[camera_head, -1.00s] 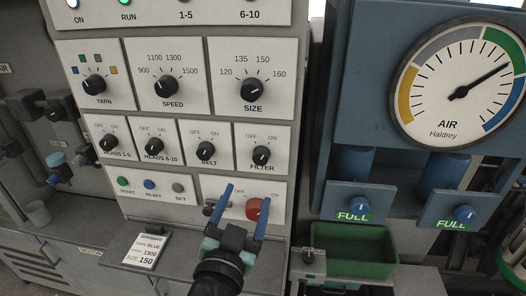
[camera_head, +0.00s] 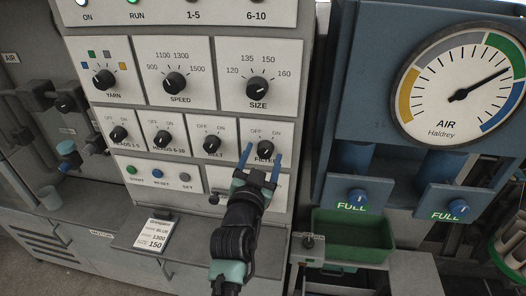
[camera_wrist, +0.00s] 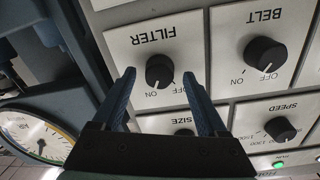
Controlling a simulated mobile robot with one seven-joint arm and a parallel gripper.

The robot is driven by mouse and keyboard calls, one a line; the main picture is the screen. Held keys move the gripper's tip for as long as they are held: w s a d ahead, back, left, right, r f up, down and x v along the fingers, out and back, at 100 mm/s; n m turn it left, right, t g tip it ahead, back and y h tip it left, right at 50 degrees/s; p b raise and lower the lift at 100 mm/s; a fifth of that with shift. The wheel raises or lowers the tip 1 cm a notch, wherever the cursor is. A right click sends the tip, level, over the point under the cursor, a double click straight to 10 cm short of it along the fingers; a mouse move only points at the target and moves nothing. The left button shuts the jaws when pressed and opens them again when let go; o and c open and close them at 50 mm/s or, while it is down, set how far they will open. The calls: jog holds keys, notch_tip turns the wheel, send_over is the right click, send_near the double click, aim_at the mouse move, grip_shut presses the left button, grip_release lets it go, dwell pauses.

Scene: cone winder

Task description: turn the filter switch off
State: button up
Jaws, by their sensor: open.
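The filter switch (camera_head: 265,147) is a black round knob on a white plate labelled FILTER, with OFF at left and ON at right. Its white mark seems to point towards ON. My gripper (camera_head: 263,158) is open, its two blue fingers on either side of the knob in the head view. In the wrist view, which is upside down, the filter knob (camera_wrist: 159,71) shows between the fingertips of my gripper (camera_wrist: 159,74). I cannot tell whether the fingers touch the knob or how far they are from the panel.
The belt knob (camera_head: 212,143) is close on the left and the size knob (camera_head: 258,89) is above. A blue gauge cabinet (camera_head: 345,130) and a green bin (camera_head: 352,238) stand at right.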

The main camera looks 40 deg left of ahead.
jog(key=shift+w+a, duration=0.1)
jog(key=shift+w, duration=0.2)
grip_shut()
